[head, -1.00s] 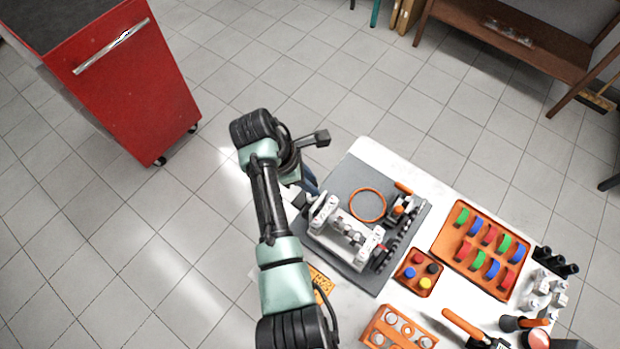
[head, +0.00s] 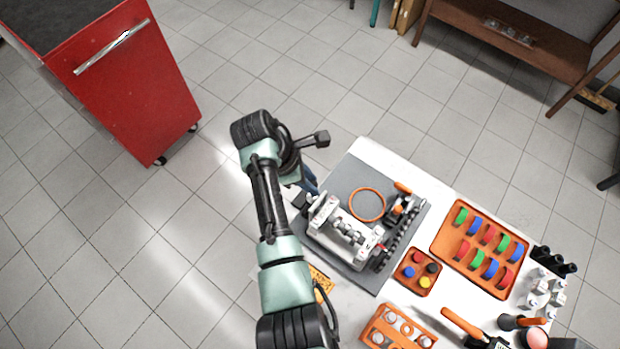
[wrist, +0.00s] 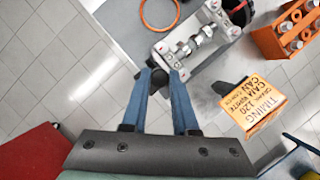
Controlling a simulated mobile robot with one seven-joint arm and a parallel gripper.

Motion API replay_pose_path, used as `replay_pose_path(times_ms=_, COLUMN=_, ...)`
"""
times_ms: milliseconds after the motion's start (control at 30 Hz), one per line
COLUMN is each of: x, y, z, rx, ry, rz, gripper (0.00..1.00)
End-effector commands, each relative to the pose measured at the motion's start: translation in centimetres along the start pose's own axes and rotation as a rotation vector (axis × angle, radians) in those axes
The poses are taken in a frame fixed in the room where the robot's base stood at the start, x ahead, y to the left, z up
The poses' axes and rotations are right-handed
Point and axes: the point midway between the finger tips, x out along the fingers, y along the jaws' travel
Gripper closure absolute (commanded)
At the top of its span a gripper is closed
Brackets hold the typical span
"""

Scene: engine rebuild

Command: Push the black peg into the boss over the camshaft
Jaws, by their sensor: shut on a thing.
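My gripper (wrist: 164,72) has two blue fingers, closed on a small dark piece, the black peg (wrist: 160,79), which shows between the fingertips. The fingertips are at the near end of the grey engine block (wrist: 176,52), right by its end wall. A silver lobed shaft, seemingly the camshaft (wrist: 202,38), lies along the block. In the head view the block (head: 322,213) sits on a dark grey mat (head: 350,176), and my gripper is at its left end, partly hidden by my arm. The boss opening and the peg's depth in it cannot be made out.
An orange ring (head: 367,189) and a dark lobed shaft (head: 400,240) lie on the mat. Orange trays (head: 446,254) with coloured parts stand to the right. A red cabinet (head: 130,90) stands at left.

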Motion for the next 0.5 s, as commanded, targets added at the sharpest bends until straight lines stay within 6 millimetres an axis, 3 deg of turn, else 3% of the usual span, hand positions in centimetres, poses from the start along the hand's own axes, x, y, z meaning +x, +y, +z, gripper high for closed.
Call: replay_pose_path(times_ms=500, x=0.76, y=0.02, z=-0.32, rx=0.000, ry=0.000, rz=0.000, gripper=1.00)
